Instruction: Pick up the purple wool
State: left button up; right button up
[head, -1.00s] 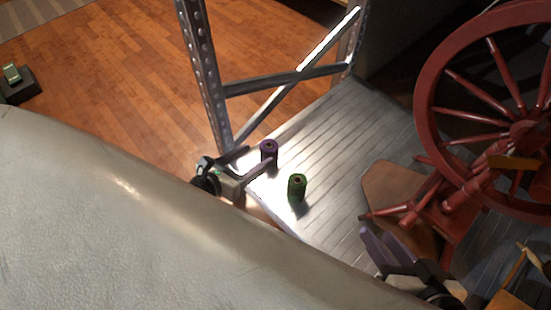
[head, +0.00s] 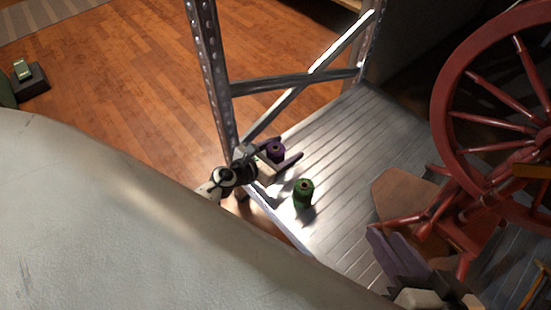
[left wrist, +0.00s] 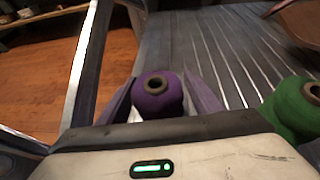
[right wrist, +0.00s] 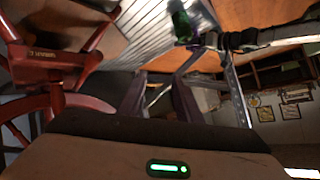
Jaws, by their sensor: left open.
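The purple wool (head: 277,151) is a small upright spool near the corner of the grey slatted shelf, beside the metal post. My left gripper (head: 284,148) is open around it, with one finger on each side. In the left wrist view the purple wool (left wrist: 157,95) stands between the two fingers, its top hole facing up; whether either finger touches it I cannot tell. My right gripper (head: 393,250) is empty over the shelf's near side, and in the right wrist view its fingers (right wrist: 162,80) are apart.
A green spool (head: 303,194) stands on the slatted shelf (head: 340,150) close to the purple one, right of my left gripper. A metal post (head: 210,80) with braces rises beside that gripper. A red spinning wheel (head: 445,110) fills the right side.

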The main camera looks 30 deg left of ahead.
pick_arm(q)
jog(key=c, duration=1.1)
jog(key=shift+c, duration=0.2)
